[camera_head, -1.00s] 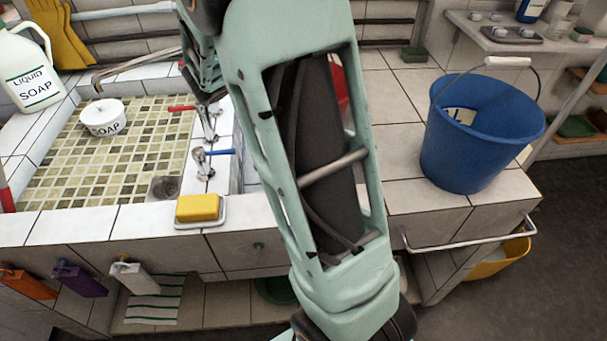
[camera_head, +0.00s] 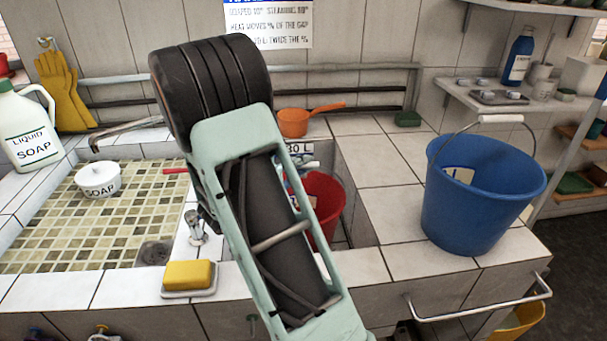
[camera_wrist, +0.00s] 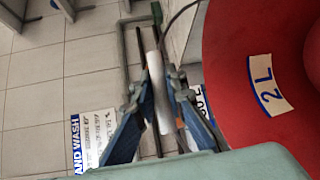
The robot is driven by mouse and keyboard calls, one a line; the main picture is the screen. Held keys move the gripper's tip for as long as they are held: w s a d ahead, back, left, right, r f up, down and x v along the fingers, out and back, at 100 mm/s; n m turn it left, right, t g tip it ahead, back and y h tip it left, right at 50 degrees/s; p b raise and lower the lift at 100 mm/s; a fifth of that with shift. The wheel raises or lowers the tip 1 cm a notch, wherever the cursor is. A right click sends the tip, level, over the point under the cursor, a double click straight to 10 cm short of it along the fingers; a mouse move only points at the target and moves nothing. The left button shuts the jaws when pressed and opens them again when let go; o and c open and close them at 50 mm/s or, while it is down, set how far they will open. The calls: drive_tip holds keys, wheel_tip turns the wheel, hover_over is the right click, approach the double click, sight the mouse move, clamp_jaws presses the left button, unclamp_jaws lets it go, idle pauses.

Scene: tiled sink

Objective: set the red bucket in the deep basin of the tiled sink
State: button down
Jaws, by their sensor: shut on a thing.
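The red bucket (camera_head: 325,200) shows behind my arm in the head view, at the opening of the deep basin (camera_head: 352,222). The arm hides its left part, and I cannot tell whether it touches the basin floor. In the wrist view the bucket (camera_wrist: 240,50) fills the right side, with a "2 L" label. My gripper (camera_wrist: 163,78) has its blue fingers shut on the white handle grip (camera_wrist: 156,95) of the bucket. In the head view my gripper is mostly hidden behind the arm.
A shallow tiled basin (camera_head: 60,220) with a soap pot (camera_head: 98,179) lies left. A blue bucket (camera_head: 480,200) stands on the right counter. An orange pan (camera_head: 293,122) is at the back, and yellow soap (camera_head: 190,274) on the front rim.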

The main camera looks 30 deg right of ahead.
drive_tip(key=shift+f, duration=0.9)
drive_tip(key=shift+f+b, duration=0.1)
drive_tip(key=shift+b, duration=0.25)
drive_tip(key=c, duration=2)
unclamp_jaws()
drive_tip(key=shift+o, duration=0.2)
drive_tip(key=shift+r+p, duration=0.3)
drive_tip(key=shift+p, duration=0.15)
drive_tip(key=v, duration=1.2)
drive_tip(key=shift+f, duration=0.1)
